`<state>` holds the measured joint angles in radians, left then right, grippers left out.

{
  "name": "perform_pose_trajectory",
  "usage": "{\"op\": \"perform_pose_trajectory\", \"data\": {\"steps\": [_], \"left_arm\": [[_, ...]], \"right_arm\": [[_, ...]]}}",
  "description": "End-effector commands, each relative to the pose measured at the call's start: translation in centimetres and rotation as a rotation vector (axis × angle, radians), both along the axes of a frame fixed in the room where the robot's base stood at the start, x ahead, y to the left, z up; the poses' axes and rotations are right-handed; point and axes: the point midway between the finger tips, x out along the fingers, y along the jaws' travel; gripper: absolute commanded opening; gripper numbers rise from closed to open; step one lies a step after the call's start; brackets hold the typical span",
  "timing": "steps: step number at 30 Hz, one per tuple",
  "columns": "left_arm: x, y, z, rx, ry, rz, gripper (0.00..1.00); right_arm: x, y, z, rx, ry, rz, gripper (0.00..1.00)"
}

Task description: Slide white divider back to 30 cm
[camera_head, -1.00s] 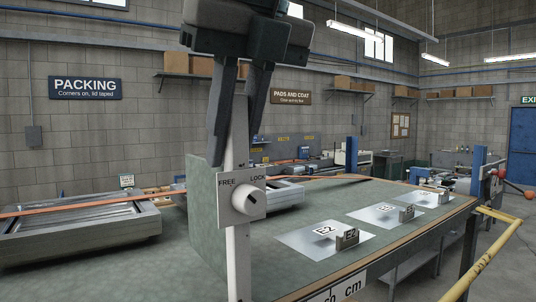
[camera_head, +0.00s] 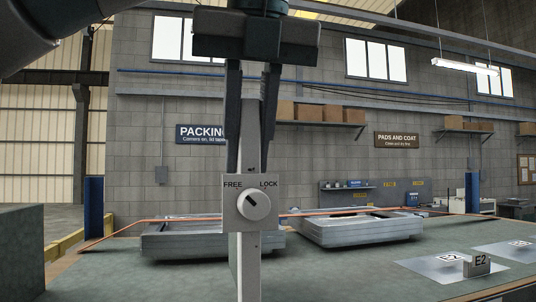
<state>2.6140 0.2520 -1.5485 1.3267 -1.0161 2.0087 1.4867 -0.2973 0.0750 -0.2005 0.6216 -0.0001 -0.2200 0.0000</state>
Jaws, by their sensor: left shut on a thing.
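The white divider (camera_head: 249,272) shows as an upright white post in the middle of the view, with a grey-green panel seen nearly edge-on behind it. A plate with a round lock knob (camera_head: 254,205) sits on the post, marked FREE on the left and LOCK on the right. I cannot tell surely which word the knob points to. My left gripper (camera_head: 252,165) comes down from above and is shut on the upper part of the post, above the knob plate. The cm scale is out of view. My right gripper is not in view.
Two grey metal frames (camera_head: 358,232) lie on the green bench behind the divider, with an orange strap (camera_head: 318,210) running across. An E2 block (camera_head: 477,264) and light sheets (camera_head: 440,267) lie at the right. Bare green bench top (camera_head: 350,285) shows right of the post.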

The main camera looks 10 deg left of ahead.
Motion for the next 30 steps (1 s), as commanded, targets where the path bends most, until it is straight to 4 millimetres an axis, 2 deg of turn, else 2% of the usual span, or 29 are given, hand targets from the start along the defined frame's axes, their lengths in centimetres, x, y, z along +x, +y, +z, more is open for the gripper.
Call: {"op": "perform_pose_trajectory", "data": {"steps": [8, 9, 11, 12, 30], "left_arm": [[0.04, 0.27, 0.12, 0.003, 0.0, 0.003, 0.0], [0.04, 0.27, 0.13, 0.003, 0.0, 0.003, 0.21], [0.04, 0.27, 0.13, 0.003, 0.0, 0.003, 0.35], [0.03, 0.25, 0.11, 0.003, 0.0, 0.003, 0.38], [-0.13, 0.02, 0.46, 0.003, 0.0, 0.001, 0.38]], "right_arm": [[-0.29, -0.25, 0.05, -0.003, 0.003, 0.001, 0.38], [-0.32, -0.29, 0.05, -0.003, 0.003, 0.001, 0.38], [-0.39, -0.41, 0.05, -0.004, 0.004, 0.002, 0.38], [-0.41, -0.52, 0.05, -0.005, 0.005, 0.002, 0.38], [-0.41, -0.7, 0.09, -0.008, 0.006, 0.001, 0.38]]}}
